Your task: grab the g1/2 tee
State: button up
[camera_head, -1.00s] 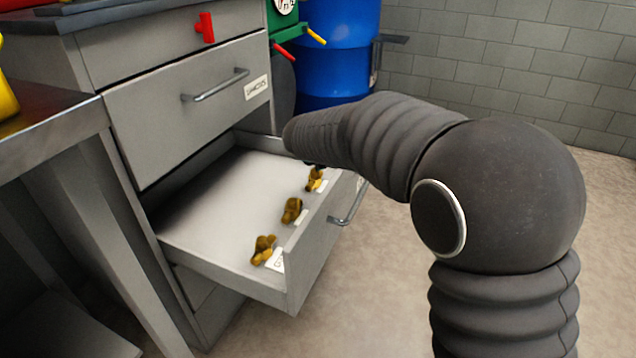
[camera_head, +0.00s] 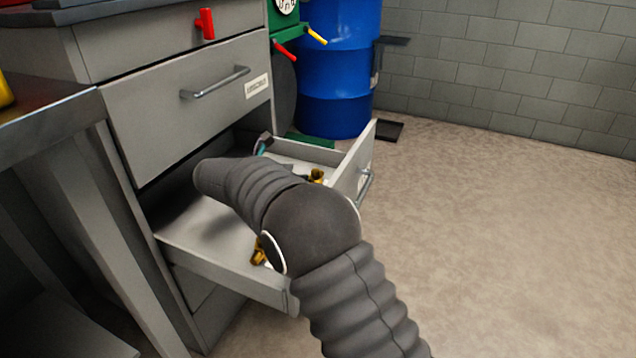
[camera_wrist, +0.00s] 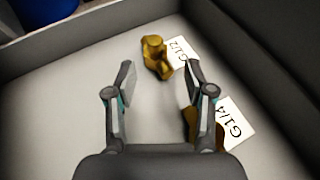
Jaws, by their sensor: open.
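The brass G1/2 tee (camera_wrist: 156,57) lies on the drawer floor beside a white label (camera_wrist: 180,52) reading G1/2, in the wrist view. It also shows in the head view (camera_head: 317,175), partly hidden by my arm. My gripper (camera_wrist: 158,80) is open and empty, its two fingers spread, with the tee just past the fingertips and in line with the gap. Another brass fitting (camera_wrist: 191,122) by the G1/4 label (camera_wrist: 236,122) is partly hidden behind the right finger. In the head view my arm hides most of my gripper; one fingertip (camera_head: 264,143) shows.
The open drawer (camera_head: 215,283) has raised walls around the fittings, with a handle (camera_head: 366,184) on its front. A third brass fitting (camera_head: 258,252) lies near the drawer's near end. The closed drawer (camera_head: 190,95) hangs above. A blue barrel (camera_head: 335,90) stands behind.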

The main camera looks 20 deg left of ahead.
aim_at(316, 175)
jog(key=x, duration=0.5)
jog(key=b+x, duration=0.1)
jog(key=x, duration=0.2)
jog(key=shift+w+a, duration=0.15)
jog(key=shift+a, duration=0.2)
grip_shut()
